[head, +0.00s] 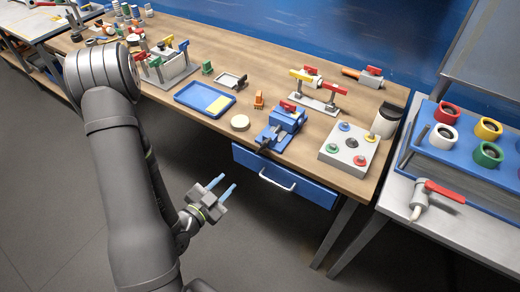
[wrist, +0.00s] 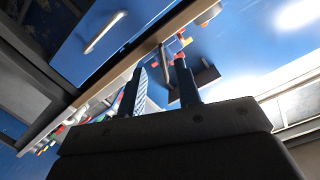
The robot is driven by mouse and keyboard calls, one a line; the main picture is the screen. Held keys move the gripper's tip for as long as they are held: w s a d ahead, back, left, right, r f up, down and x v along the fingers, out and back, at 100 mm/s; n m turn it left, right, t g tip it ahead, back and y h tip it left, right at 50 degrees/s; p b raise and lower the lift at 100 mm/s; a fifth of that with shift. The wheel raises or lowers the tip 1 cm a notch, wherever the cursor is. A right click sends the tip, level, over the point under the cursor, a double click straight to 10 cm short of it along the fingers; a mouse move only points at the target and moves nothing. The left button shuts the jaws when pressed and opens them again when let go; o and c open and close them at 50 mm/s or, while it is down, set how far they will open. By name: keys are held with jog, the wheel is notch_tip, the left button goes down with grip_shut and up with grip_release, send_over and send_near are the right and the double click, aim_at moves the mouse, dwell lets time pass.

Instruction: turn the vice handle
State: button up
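The blue vice (head: 286,121) stands at the front edge of the wooden bench in the head view, with a red part on top. Its dark handle (head: 264,141) is at the front end, near the bench edge; its exact angle is too small to tell. My gripper (head: 228,183) is in front of the bench, below and to the left of the vice, apart from it. Its two light-blue fingers are spread with nothing between them. The fingers also show in the wrist view (wrist: 160,76), apart. I cannot make out the vice handle surely in the wrist view.
A blue drawer (head: 285,177) with a pale handle hangs under the bench below the vice. Open floor lies in front.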

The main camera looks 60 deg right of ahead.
aim_at(261, 149)
jog(key=s+a+r+h, duration=0.2)
jog(key=s+a+r, duration=0.1)
jog(key=s+r, duration=0.1)
jog(key=shift+m, duration=0.3)
jog(key=d, duration=1.7)
jog(key=shift+w+d+f, duration=0.1)
jog(key=shift+w+d, duration=0.15)
jog(key=shift+d, duration=0.1)
grip_shut()
